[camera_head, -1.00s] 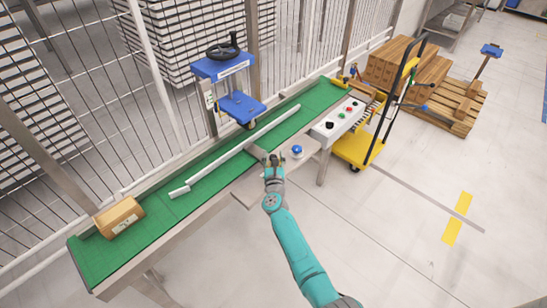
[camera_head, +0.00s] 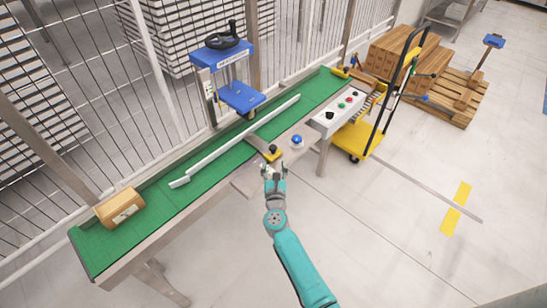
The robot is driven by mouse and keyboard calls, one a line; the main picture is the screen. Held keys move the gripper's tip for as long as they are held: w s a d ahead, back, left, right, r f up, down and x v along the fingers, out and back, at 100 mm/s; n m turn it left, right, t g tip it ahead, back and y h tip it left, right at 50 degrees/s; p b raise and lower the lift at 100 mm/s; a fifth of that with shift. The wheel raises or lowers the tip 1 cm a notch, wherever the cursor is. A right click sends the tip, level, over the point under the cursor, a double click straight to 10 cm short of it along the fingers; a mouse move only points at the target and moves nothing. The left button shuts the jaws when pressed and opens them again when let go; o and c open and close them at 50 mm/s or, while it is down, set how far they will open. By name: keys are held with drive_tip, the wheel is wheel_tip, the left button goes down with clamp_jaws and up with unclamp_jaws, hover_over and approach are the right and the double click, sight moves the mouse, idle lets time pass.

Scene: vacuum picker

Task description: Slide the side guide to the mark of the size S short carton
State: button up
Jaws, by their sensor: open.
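The side guide is a long pale rail (camera_head: 222,148) lying lengthwise over the green conveyor belt (camera_head: 165,205). A grey arm (camera_head: 257,143) reaches from it to the belt's near edge. A yellow block with a black knob (camera_head: 272,152) sits at the near end of that arm. My gripper (camera_head: 273,169) is open and empty just in front of the block, on the near side; a small gap seems to show between them. A brown carton (camera_head: 120,207) with a pale label lies at the belt's left end. Size marks are too small to make out.
A blue knob (camera_head: 296,140) stands on the plate right of the guide arm. A control box (camera_head: 338,112) with buttons is further right.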

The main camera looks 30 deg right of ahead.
drive_tip(key=shift+v, duration=1.1)
drive_tip(key=s+a+n+t+y, duration=0.1)
drive_tip(key=s+a+n+y, duration=0.1)
drive_tip(key=s+n, duration=1)
drive_tip(key=s+a+n+y, duration=0.25)
drive_tip(key=s+n, duration=0.45)
drive_tip(key=s, duration=0.9)
drive_tip(key=s+a+r+n+g+y, duration=0.1)
drive_tip(key=s+r+n, duration=0.3)
drive_tip(key=s+n, duration=0.3)
drive_tip(key=s+a+r+n+y, duration=0.1)
drive_tip(key=s+a+r+n, duration=0.1)
drive_tip(key=s+r+n, duration=0.3)
drive_tip(key=s+a+r+n+g+y, duration=0.1)
drive_tip(key=s+r+n, duration=0.3)
drive_tip(key=s+n, duration=0.6)
drive_tip(key=shift+s+a+r+g, duration=0.3)
drive_tip(key=shift+s+a, duration=0.35)
